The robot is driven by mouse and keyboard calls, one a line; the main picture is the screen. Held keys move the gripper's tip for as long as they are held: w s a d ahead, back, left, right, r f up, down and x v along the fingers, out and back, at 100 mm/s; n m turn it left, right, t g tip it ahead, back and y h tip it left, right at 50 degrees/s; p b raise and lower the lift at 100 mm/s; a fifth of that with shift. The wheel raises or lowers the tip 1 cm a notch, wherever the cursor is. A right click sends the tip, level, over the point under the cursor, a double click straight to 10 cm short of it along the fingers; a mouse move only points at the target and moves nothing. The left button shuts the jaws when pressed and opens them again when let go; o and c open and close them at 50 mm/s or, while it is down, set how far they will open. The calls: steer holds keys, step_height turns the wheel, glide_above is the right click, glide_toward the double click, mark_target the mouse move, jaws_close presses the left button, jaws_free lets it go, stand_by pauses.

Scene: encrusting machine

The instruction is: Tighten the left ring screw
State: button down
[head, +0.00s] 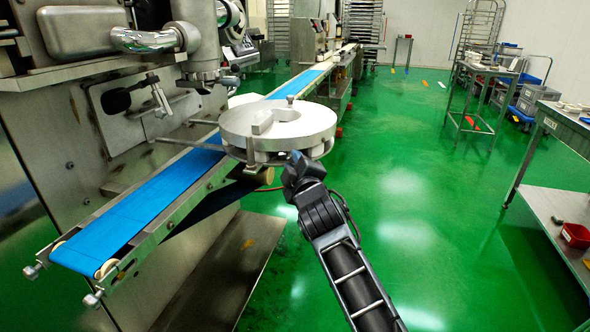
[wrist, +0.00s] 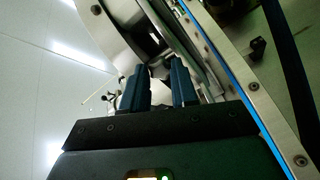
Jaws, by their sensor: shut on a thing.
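The round metal ring assembly (head: 312,122) sits above the blue conveyor, with a thick pale disc on top and a keyhole-shaped opening. My gripper (head: 291,163) is at its near lower edge, just below the rim. In the wrist view the two dark blue fingers (wrist: 159,72) stand a little apart, pointing up at the metal underside of the assembly (wrist: 122,28). They are shut on a small part there, which fits the left ring screw. The screw itself is mostly hidden by the fingers and shadow in both views.
The blue conveyor belt (head: 135,215) runs diagonally under the ring, along the steel machine body (head: 60,130). Thin metal rods (head: 185,142) reach from the machine toward the ring. The green floor (head: 420,200) to the right is open, with a table (head: 560,205) at the far right.

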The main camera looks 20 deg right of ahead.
steer(key=m, duration=0.1)
steer(key=m+b, duration=0.1)
steer(key=m, duration=0.1)
steer(key=shift+f+m+b, duration=0.25)
steer(key=shift+m+b, duration=0.1)
steer(key=shift+m, duration=0.05)
steer(key=m+b, duration=0.2)
steer(key=m, duration=0.2)
steer(key=shift+m, duration=0.3)
steer(key=m+b, duration=0.1)
steer(key=m, duration=0.2)
steer(key=shift+a, duration=0.1)
steer(key=shift+r+m+b, duration=0.1)
steer(key=shift+m+b, duration=0.65)
steer(key=shift+m, duration=1.55)
steer(key=c, duration=0.9)
jaws_free()
steer(key=shift+r, duration=0.1)
steer(key=shift+o, duration=0.2)
steer(key=shift+s, duration=0.1)
